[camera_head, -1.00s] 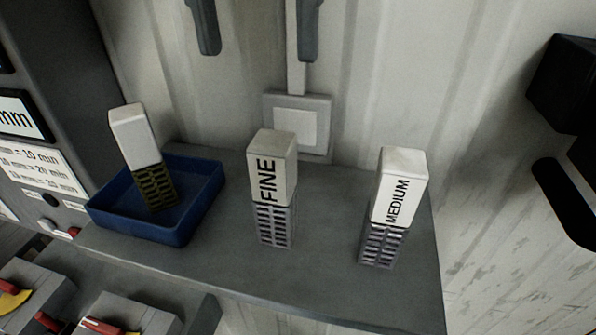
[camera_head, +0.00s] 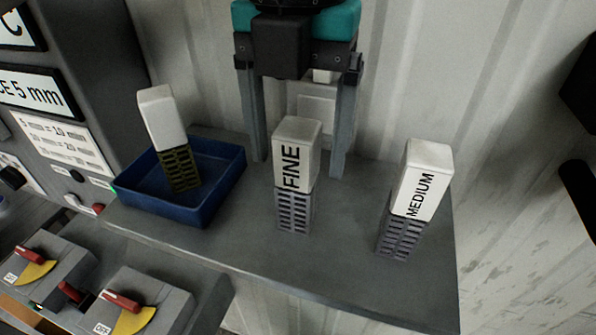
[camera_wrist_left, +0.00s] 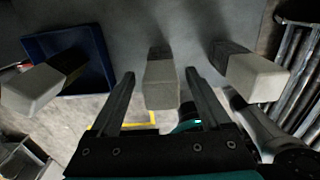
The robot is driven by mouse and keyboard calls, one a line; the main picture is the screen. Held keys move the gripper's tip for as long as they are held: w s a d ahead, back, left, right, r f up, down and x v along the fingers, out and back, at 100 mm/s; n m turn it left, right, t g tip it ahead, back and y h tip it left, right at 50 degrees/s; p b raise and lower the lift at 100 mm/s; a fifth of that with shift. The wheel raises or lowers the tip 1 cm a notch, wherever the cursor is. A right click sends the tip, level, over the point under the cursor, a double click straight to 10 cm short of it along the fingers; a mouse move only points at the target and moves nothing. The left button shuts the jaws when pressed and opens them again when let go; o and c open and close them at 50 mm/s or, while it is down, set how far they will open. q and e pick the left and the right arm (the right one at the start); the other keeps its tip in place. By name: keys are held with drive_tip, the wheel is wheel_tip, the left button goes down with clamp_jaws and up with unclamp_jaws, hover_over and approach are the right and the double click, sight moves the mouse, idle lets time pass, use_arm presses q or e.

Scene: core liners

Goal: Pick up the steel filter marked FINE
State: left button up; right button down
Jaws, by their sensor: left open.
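The filter marked FINE (camera_head: 296,160) stands upright on the grey shelf, with a white top block and a steel mesh lower part. My left gripper (camera_head: 299,168) is open and hangs down just behind it, one finger to each side in the head view. In the left wrist view my left gripper (camera_wrist_left: 160,73) has the pale block of the FINE filter (camera_wrist_left: 162,88) between its open fingers, with a gap on both sides. I see no contact. My right gripper is not in view.
A MEDIUM filter (camera_head: 421,183) stands to the right on the shelf (camera_head: 340,265). A third filter (camera_head: 164,120) with dark yellowish mesh leans in a blue tray (camera_head: 226,185) at left. A corrugated wall (camera_head: 480,100) rises behind. Red-handled switches (camera_head: 125,305) sit at lower left.

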sight(298, 175)
use_arm(q)
drive_tip(key=shift+s+f+p, duration=0.2)
drive_tip(key=shift+f+p, duration=0.1)
drive_tip(key=shift+f, duration=1.55)
clamp_jaws()
